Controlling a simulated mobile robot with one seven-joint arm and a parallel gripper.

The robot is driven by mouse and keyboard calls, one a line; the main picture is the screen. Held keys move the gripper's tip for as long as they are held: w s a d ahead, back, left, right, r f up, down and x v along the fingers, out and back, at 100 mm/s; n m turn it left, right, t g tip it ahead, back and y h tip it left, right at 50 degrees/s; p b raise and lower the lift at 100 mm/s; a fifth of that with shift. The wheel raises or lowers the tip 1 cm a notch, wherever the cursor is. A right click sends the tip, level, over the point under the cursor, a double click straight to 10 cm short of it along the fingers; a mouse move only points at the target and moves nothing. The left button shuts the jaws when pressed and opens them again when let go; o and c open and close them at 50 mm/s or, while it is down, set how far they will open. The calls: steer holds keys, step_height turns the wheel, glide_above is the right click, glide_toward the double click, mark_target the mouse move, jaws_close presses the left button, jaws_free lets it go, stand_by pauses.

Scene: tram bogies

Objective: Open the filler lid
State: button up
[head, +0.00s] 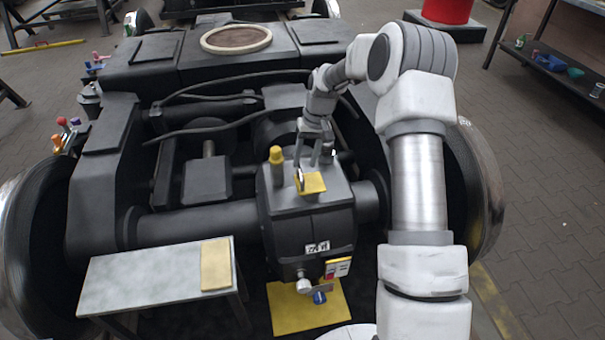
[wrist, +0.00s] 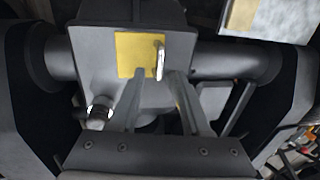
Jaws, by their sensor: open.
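The filler lid (head: 316,183) is a yellow square plate on top of the dark gearbox housing (head: 308,222). It lies flat and looks shut. A thin metal handle (wrist: 159,60) stands up near one edge of the lid (wrist: 134,52). My gripper (head: 306,164) is open, pointing down over the housing top. In the wrist view its two fingers (wrist: 157,74) reach toward the lid, with the handle between their tips in the picture. I cannot tell whether the fingers touch it. In the head view the fingers partly hide the handle.
A side table (head: 140,276) holds a tan block (head: 216,265). Cables and axle tubes surround the housing. A yellow tray (head: 290,312) lies below.

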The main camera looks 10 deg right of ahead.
mark_target(301, 175)
steer(key=shift+a+f+b, duration=0.2)
steer(key=shift+f, duration=0.85)
steer(key=shift+a+f+b, duration=0.2)
steer(key=shift+f, duration=0.85)
steer(key=shift+c, duration=0.3)
jaws_close()
